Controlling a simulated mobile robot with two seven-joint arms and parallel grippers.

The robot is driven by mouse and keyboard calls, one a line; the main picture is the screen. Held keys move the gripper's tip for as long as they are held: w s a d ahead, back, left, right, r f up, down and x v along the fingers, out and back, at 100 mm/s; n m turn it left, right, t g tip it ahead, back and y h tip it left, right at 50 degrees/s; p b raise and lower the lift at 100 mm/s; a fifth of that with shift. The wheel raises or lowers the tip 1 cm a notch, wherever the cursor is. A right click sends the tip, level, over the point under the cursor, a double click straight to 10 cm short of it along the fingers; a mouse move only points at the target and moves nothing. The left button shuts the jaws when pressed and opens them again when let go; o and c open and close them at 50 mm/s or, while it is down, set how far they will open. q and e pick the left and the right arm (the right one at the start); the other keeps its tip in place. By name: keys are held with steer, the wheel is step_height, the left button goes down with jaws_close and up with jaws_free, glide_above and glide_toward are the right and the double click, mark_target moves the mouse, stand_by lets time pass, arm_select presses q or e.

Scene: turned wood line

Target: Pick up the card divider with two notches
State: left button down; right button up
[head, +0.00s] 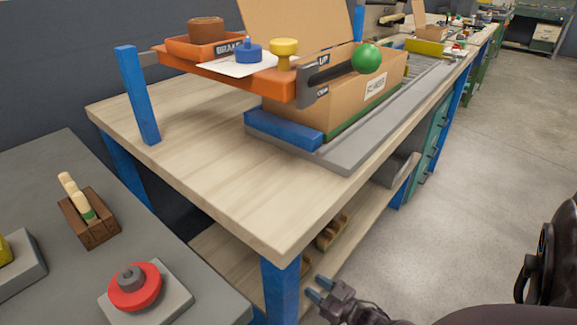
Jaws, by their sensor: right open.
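I cannot make out a card divider with two notches for certain. A large tan cardboard panel (292,27) stands upright behind the orange shelf at the top of the view; no notches show on it, and its lower part is hidden. An open cardboard box (345,104) with a white label sits on the workbench, partly behind the shelf. My right gripper (319,289) is low at the bottom centre, in front of the workbench's near corner. Its blue-tipped fingers are apart and empty, away from the box and panel. My left gripper is out of view.
The wooden workbench (215,165) has a wide clear top. An orange shelf (228,73) overhangs it, bearing a tray and blue and yellow knobs. A blue post (138,95) stands at left. A grey table (40,165) holds a red disc (134,287) and a wooden block (90,217).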

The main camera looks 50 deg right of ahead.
steer(key=w, duration=0.3)
steer(key=shift+w+a, duration=0.15)
steer(key=w, duration=0.1)
steer(key=w+b, duration=0.1)
steer(key=w, duration=0.1)
steer(key=w+f+b, duration=0.1)
steer(key=shift+w+a, duration=0.2)
steer(key=shift+a, duration=0.05)
steer(key=shift+w+r, duration=0.15)
steer(key=shift+w, duration=0.2)
jaws_close()
